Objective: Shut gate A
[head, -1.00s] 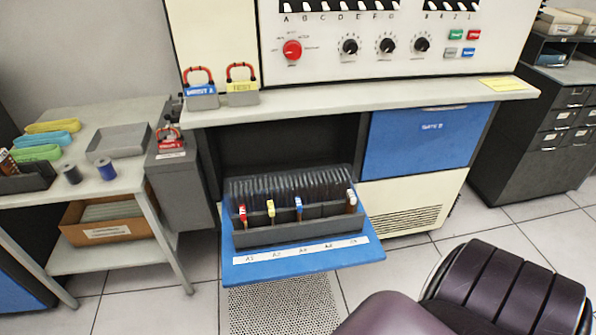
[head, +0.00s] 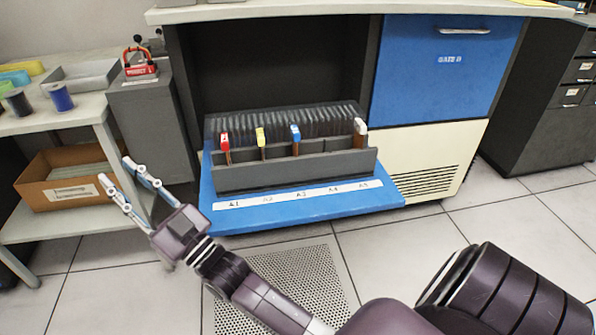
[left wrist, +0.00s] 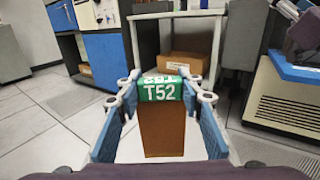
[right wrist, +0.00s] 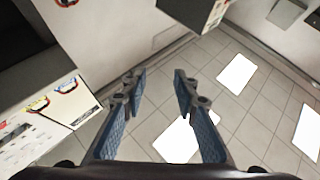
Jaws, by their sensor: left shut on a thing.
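The blue gate flap (head: 300,209) is lowered, lying flat and open in the head view, with a strip marked A1 to A5 along its front. A grey rack (head: 300,170) of dark cards stands on it, with red, yellow, blue and white tabs.
A shut blue gate (head: 445,65) is at the upper right. A side table (head: 55,118) with spools and a cardboard box (head: 70,188) stands left. A grey cabinet (head: 150,130) with a red padlock is beside it. The floor in front is mostly clear.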

